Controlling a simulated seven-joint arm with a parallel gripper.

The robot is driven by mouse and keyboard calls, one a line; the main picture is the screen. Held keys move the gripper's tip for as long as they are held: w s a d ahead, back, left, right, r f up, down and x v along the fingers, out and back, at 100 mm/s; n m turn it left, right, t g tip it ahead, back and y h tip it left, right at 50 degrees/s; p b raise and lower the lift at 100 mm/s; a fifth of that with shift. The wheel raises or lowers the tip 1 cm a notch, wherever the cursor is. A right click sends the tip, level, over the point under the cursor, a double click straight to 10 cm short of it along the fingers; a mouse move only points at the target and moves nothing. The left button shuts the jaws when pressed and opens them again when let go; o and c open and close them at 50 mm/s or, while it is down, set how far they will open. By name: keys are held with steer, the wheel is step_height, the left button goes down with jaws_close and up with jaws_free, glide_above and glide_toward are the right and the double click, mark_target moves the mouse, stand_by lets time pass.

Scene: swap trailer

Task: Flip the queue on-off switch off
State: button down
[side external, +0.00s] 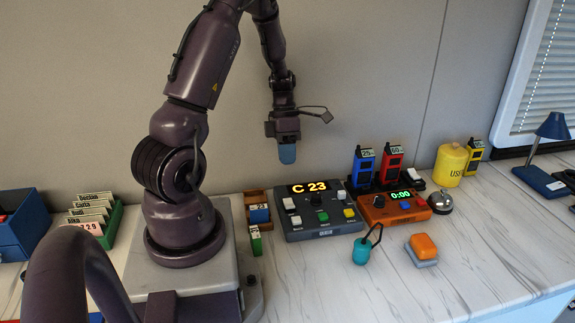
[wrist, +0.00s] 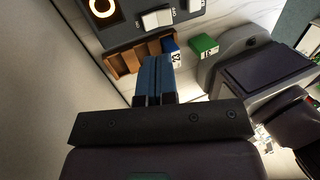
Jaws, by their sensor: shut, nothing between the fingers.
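The grey queue console (side external: 322,232) stands on the counter in the side view. Its display (side external: 309,188) is lit and reads "C 23". It carries a dark knob, a green button, a yellow button and several white buttons or rockers, one at its upper left (side external: 289,203). I cannot tell which is the on-off switch. Part of the console (wrist: 130,28) shows at the top of the wrist view, with a white rocker (wrist: 157,18) and a glowing character. My gripper (side external: 287,153) hangs above and behind the console, blue fingers shut and empty, touching nothing; they also show in the wrist view (wrist: 155,75).
A wooden ticket rack (side external: 256,199) with a blue tag stands left of the console, a green tag (side external: 256,241) in front. An orange console (side external: 395,208), radios (side external: 363,167), a bell (side external: 441,201), a teal item (side external: 362,250) and an orange sponge-like block (side external: 423,246) stand right. The front counter is clear.

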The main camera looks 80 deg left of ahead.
mark_target(292, 205)
steer(key=shift+d+r, duration=0.1)
steer(key=shift+d, duration=0.15)
steer(key=x, duration=1)
steer(key=shift+r, duration=0.1)
steer(key=shift+d, duration=0.1)
steer(key=shift+d+f, duration=0.1)
steer(key=shift+f, duration=0.2)
steer(key=shift+w, duration=0.1)
